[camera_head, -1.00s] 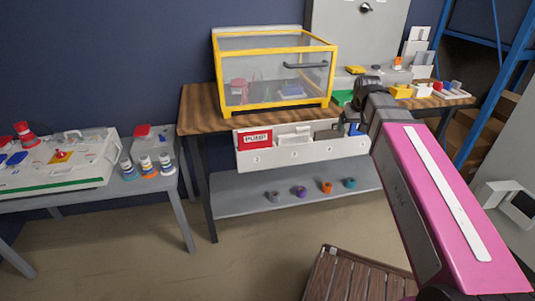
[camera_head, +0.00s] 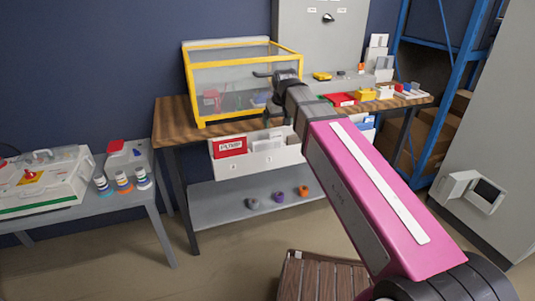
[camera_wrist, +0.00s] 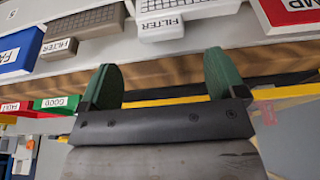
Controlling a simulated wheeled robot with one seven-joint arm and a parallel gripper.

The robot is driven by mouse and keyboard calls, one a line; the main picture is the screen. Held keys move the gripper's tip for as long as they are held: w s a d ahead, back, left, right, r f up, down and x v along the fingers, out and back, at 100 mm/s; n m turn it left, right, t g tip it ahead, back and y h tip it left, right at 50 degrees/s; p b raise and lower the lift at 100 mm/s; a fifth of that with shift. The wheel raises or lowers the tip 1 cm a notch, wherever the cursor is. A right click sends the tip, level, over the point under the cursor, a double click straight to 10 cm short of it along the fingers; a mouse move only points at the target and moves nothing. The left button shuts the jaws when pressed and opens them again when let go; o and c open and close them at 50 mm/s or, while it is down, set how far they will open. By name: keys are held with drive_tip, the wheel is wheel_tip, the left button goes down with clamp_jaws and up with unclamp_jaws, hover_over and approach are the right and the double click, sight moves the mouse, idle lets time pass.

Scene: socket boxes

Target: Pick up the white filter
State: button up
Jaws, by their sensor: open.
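The white filter (camera_wrist: 172,22), a pale block with a FILTER label, sits in the white rack in the upper middle of the wrist view. In the head view it appears as a white block (camera_head: 266,142) beside the red pump box. My gripper (camera_wrist: 162,78) is open and empty, its two green fingers apart and pointing toward the rack. The white filter lies ahead of the fingers, apart from them. In the head view my gripper (camera_head: 274,112) is near the table's front edge, its fingertips partly hidden by my arm.
In the wrist view a grey FILTER block (camera_wrist: 60,47) and a blue fan box (camera_wrist: 18,48) sit left, and a red pump box (camera_wrist: 292,12) right. The yellow-framed clear case (camera_head: 240,85) stands on the wooden table behind my gripper. Cups lie on the lower shelf (camera_head: 230,203).

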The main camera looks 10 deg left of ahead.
sight(276, 133)
drive_tip(key=shift+x, duration=2.8)
drive_tip(key=shift+s, duration=0.15)
drive_tip(key=c, duration=1)
